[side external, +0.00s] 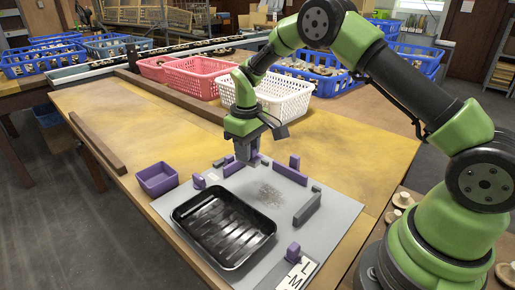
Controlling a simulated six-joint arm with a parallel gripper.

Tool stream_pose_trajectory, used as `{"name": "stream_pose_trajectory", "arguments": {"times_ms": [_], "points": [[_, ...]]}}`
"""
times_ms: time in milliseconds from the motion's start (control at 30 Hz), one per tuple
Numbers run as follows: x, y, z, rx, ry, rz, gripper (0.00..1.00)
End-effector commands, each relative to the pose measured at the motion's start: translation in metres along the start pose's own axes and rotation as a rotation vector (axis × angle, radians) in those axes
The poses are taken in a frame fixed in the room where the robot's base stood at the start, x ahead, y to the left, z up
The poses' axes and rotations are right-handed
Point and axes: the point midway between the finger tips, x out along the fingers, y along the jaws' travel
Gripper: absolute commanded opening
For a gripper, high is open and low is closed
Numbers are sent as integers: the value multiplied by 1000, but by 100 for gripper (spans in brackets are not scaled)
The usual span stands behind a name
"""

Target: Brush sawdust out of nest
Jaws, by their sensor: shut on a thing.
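My gripper (247,152) points down at the back edge of the grey plate (178,200). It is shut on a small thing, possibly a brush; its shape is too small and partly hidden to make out. A patch of brown sawdust (270,194) lies on the plate, in front and to the right of my gripper. The nest seems to be the area around it, bounded by purple blocks (291,173) and a grey bar (307,210). A black ribbed tray (222,226) sits on the plate in front of the sawdust and looks empty.
A purple bin (157,179) stands left of the plate. White (284,98) and pink (192,77) baskets stand behind my gripper. A brown rail (98,144) runs along the table's left edge. Mushrooms (403,199) lie near my base. The yellow tabletop at left is clear.

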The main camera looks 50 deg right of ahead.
Motion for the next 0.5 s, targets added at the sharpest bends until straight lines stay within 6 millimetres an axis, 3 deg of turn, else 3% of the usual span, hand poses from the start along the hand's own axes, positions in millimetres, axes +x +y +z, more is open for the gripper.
{"name": "stream_pose_trajectory", "arguments": {"times_ms": [500], "points": [[47,0,1,0,-2,-1,6]]}}
